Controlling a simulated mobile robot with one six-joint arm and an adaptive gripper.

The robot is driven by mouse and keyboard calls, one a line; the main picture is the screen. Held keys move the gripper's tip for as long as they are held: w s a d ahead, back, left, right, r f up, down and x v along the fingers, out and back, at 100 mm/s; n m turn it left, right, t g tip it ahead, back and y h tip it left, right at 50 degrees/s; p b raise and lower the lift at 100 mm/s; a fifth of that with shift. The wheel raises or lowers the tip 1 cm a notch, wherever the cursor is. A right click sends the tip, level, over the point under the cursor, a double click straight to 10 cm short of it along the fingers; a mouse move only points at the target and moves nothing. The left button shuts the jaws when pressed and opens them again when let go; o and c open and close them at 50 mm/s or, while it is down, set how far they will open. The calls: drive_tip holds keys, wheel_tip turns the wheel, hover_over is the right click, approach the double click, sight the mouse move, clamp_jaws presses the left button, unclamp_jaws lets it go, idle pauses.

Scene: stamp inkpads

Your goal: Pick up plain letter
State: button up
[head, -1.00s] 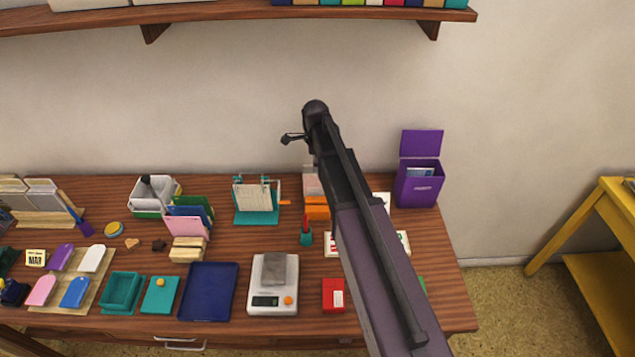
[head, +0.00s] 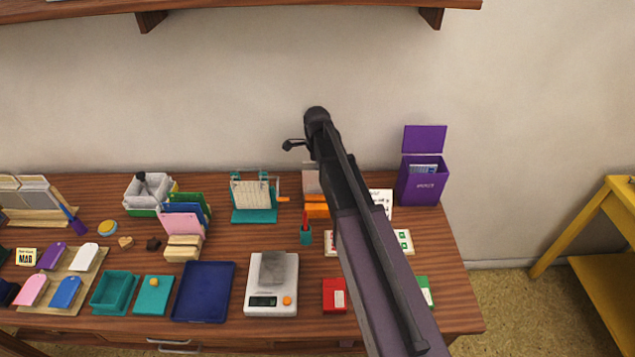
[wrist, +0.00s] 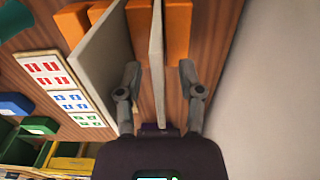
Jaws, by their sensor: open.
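In the wrist view, my gripper (wrist: 160,73) is open, with one finger on each side of a thin, plain pale letter (wrist: 156,55) seen nearly edge-on. There is a gap between each fingertip and that letter. A second pale sheet (wrist: 102,52) stands tilted to the left of the left finger. Both stand among the orange blocks of a holder (wrist: 176,28). In the head view, the orange holder (head: 316,211) with pale sheets (head: 312,180) is partly behind my arm. My fingers are hidden there.
A card with red, blue and green marks (wrist: 67,90) lies left of the holder in the wrist view. In the head view, a purple box (head: 422,186) stands right of the arm. A teal cup with a red pen (head: 305,236) stands close in front of the holder.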

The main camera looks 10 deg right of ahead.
drive_tip(key=shift+f, duration=0.5)
clamp_jaws()
